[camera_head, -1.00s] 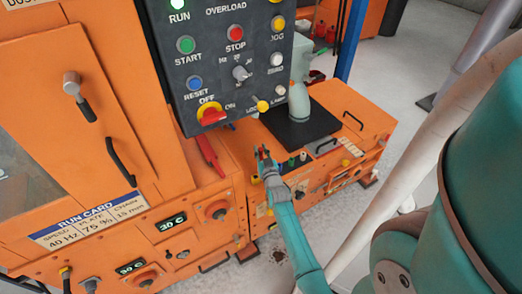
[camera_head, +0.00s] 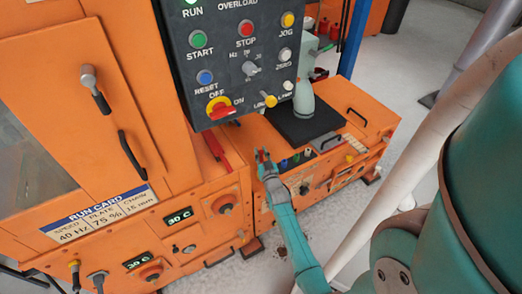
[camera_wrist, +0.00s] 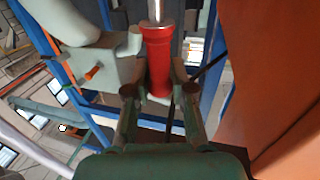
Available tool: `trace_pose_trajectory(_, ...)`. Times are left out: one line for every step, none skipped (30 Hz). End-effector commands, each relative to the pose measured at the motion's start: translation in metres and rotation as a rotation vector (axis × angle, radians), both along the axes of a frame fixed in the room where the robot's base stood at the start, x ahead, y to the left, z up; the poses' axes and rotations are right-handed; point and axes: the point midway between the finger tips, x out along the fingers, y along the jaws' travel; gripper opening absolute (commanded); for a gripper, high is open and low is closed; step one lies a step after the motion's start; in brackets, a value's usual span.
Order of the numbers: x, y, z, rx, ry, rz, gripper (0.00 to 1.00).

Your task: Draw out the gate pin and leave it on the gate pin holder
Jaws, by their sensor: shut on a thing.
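My gripper (camera_head: 263,160) is shut on a red grip with a bright metal shaft, which I take to be the gate pin (camera_wrist: 158,62). In the wrist view the fingers close on both sides of the red grip, and the shaft runs up out of the picture. In the head view the pin shows only as a small red bit at the fingertips, over the front edge of the low orange cabinet. The shaft's far end is hidden. I cannot make out the gate pin holder for sure.
A dark control panel (camera_head: 232,60) hangs above and left of my gripper. The low orange cabinet (camera_head: 372,112) carries a black plate (camera_head: 297,128) and several small coloured knobs (camera_head: 296,159) beside my gripper. A white pole (camera_head: 412,175) stands at right.

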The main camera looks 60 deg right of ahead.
Motion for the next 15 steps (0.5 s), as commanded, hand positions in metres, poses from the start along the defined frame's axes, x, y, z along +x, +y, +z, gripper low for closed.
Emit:
trace_pose_trajectory(0.0, 0.0, -0.004, -0.001, 0.001, 0.001, 0.0)
trace_pose_trajectory(0.0, 0.0, -0.007, -0.001, 0.001, 0.0, 0.0)
trace_pose_trajectory(0.0, 0.0, -0.011, 0.0, 0.001, 0.0, 0.0)
trace_pose_trajectory(0.0, 0.0, -0.013, 0.0, 0.001, 0.0, 0.0)
trace_pose_trajectory(0.0, 0.0, -0.015, -0.001, 0.001, 0.0, 0.0)
trace_pose_trajectory(0.0, 0.0, -0.018, 0.0, 0.0, 0.0, 0.0)
trace_pose_trajectory(0.0, 0.0, -0.02, 0.0, 0.0, 0.0, 0.0)
trace_pose_trajectory(0.0, 0.0, -0.022, 0.001, 0.001, 0.0, 0.0)
trace_pose_trajectory(0.0, 0.0, -0.024, 0.0, 0.0, 0.0, 0.0)
trace_pose_trajectory(0.0, 0.0, -0.025, 0.0, 0.0, 0.0, 0.0)
trace_pose_trajectory(0.0, 0.0, -0.026, 0.0, 0.0, 0.0, 0.0)
trace_pose_trajectory(0.0, 0.0, -0.028, -0.001, -0.001, 0.0, 0.0)
trace_pose_trajectory(0.0, 0.0, -0.028, -0.001, -0.001, 0.0, 0.0)
trace_pose_trajectory(0.0, 0.0, -0.029, -0.001, -0.001, 0.0, 0.0)
trace_pose_trajectory(0.0, 0.0, -0.03, -0.001, -0.001, 0.0, 0.0)
